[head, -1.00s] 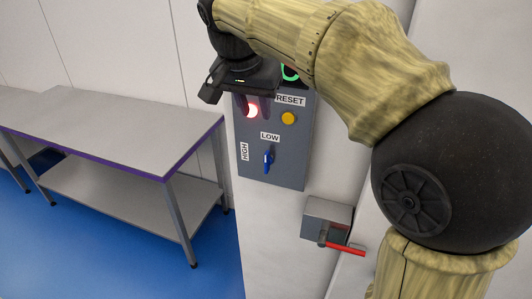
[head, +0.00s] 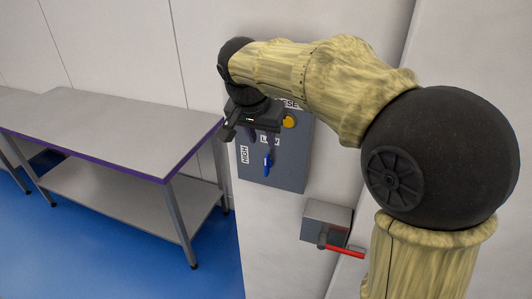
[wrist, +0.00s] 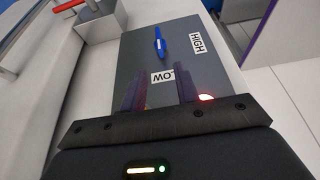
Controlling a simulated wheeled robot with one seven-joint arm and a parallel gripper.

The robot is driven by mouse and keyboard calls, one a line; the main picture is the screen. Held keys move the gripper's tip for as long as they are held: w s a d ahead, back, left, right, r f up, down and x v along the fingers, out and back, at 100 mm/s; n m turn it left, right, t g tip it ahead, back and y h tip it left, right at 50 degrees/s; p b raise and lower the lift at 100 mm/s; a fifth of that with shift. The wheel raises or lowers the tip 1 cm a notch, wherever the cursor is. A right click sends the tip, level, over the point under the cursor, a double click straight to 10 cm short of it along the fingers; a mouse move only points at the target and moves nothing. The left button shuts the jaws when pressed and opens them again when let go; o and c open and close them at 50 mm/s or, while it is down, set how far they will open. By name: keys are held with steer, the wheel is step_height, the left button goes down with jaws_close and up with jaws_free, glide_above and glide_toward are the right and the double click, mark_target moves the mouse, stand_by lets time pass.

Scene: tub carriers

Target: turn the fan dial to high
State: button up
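The fan dial is a blue lever knob (head: 267,163) on the grey control panel (head: 287,172). Its handle lies nearly upright in the head view, below the LOW label and to the right of the HIGH label (head: 245,155). In the wrist view the blue knob (wrist: 159,44) shows beyond my fingertips, with the LOW label (wrist: 163,77) partly behind them and the HIGH label (wrist: 196,43) to the right. My gripper (wrist: 159,88) is open and empty, its two dark fingers apart. In the head view it hangs in front of the panel, above the knob and not touching it.
A yellow button (head: 290,121) sits on the panel beside my wrist, under the partly hidden RESET label. A red lit lamp (wrist: 205,98) shows beside my right finger. A grey box with a red handle (head: 345,252) juts out below right. A metal table (head: 110,130) stands left.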

mark_target(266, 156)
steer(key=p+x, duration=0.1)
steer(key=x, duration=0.7)
steer(key=shift+f, duration=0.35)
jaws_close()
